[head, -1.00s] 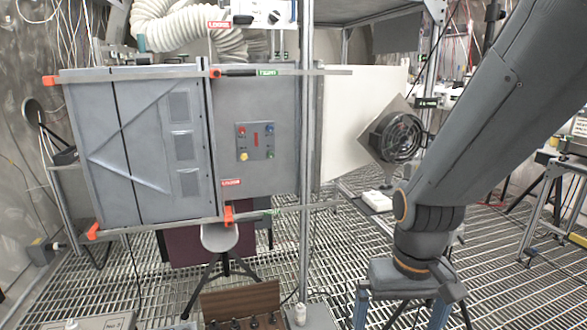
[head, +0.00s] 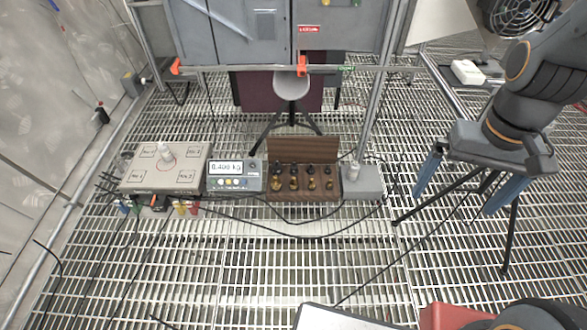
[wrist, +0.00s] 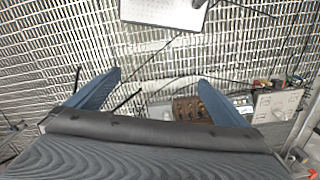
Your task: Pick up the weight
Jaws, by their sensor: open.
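Several small brass weights with dark tops (head: 311,184) stand upright in a wooden box (head: 288,150) with its lid open, on the grating floor. The box also shows in the wrist view (wrist: 181,109), small and between my fingers; the weights are too small there to tell apart. My gripper (head: 467,184) is open and empty, with its two blue fingers apart. It is to the right of the box, above the floor. In the wrist view the fingers (wrist: 160,80) spread with nothing between the tips.
A scale display (head: 235,176) and a flat scale plate (head: 148,183) with a white knobbed piece stand left of the box. A grey block (head: 362,182) is at its right. Black cables cross the grating in front. A tripod stool (head: 291,88) and grey cabinet (head: 240,35) are behind.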

